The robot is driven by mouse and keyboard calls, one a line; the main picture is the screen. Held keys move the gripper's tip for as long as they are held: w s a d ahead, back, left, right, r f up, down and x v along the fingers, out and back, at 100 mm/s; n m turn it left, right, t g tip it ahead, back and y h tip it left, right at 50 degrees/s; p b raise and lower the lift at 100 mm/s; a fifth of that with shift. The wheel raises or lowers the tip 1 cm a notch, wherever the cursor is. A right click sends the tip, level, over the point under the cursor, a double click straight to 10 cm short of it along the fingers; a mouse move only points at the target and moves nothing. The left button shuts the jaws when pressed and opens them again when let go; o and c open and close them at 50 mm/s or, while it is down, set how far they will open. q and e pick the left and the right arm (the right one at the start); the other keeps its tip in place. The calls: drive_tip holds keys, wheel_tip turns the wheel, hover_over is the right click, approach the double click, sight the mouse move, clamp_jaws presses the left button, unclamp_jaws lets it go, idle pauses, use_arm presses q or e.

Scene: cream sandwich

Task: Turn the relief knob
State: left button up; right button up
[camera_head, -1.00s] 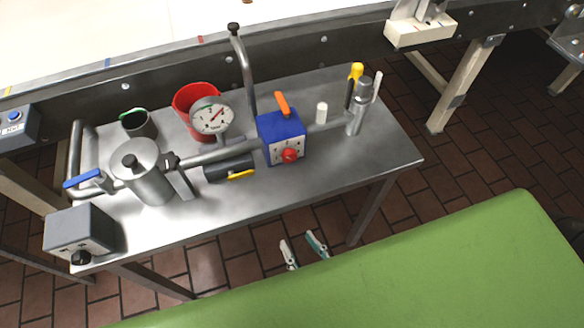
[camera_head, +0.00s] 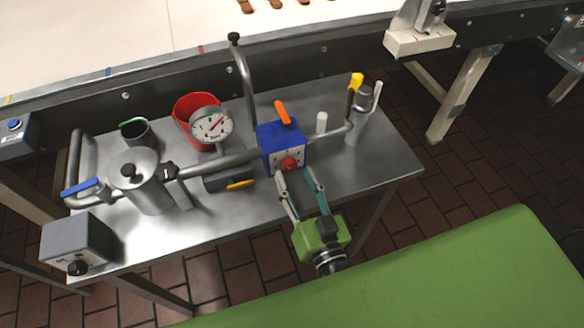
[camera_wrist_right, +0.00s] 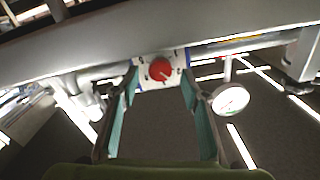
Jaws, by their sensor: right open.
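The relief knob (camera_head: 289,164) is a red round knob on the white dial face of a blue box (camera_head: 279,136) on the metal table. It also shows in the right wrist view (camera_wrist_right: 160,70), near the top middle, with a dark mark on it. My right gripper (camera_head: 298,174) is open in front of the knob. Its fingertips lie to either side of the dial face, and in the right wrist view the knob is centred between them, a little beyond the tips. I cannot tell whether a finger touches the box. My left gripper is not in view.
An orange lever (camera_head: 283,112) tops the blue box. A pressure gauge (camera_head: 211,125), red bucket (camera_head: 190,106), steel pot (camera_head: 146,184) and grey control box (camera_head: 76,242) stand to the left. An upright fitting (camera_head: 358,115) stands right. The table's front right corner is bare.

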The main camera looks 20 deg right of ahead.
sight(289, 165)
drive_tip(key=shift+w, duration=1.4)
drive_tip(key=c, duration=1.1)
drive_tip(key=shift+m+p, duration=0.3)
drive_tip(key=shift+a+r+m+p, duration=0.1)
drive_tip(key=shift+m+p, duration=0.4)
drive_tip(key=shift+m, duration=0.3)
drive_tip(key=shift+m+p, duration=0.6)
drive_tip(key=shift+m, duration=1.2)
